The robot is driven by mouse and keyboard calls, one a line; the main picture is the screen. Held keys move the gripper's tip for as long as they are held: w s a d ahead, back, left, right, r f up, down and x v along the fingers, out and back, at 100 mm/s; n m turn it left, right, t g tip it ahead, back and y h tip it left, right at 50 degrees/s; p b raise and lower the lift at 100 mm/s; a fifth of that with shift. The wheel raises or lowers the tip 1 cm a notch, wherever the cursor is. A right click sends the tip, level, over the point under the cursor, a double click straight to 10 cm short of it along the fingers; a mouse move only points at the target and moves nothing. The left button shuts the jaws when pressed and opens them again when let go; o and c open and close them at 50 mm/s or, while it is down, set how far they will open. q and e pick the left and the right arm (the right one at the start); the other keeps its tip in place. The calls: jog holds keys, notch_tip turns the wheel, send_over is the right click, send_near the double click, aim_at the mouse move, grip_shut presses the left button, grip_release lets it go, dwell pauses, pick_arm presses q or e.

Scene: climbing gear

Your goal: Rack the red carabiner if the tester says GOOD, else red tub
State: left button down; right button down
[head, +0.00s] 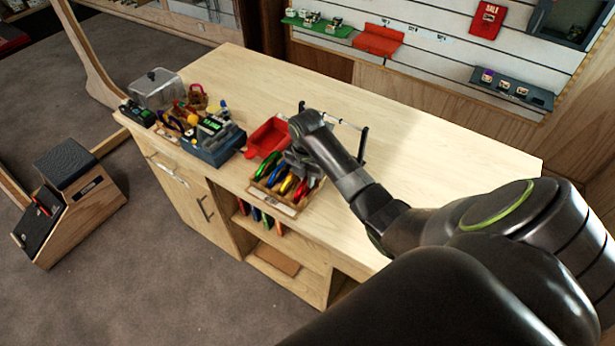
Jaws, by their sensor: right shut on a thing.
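My right gripper (297,165) reaches down over the back of a wooden tray (282,205) of carabiners and is shut on a red carabiner (300,190) at the tray's right end. The gripper partly hides the grip. Green, blue and yellow carabiners (287,183) stand in slots to the left. A red tub (265,138) sits behind the tray. The tester (212,145) is a blue-grey device with a lit green display (210,124), its text too small to read. A rack bar on dark posts (363,145) stands behind my right arm. My left gripper is not in view.
A clear lidded box (156,88), a small black device (138,113) and a wooden holder of coloured gear (186,110) crowd the bench's left end. The bench (440,140) is clear at its back and right.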

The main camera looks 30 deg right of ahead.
jog(key=shift+f, duration=0.3)
jog(key=c, duration=1.4)
grip_release()
jog(key=shift+c, duration=0.2)
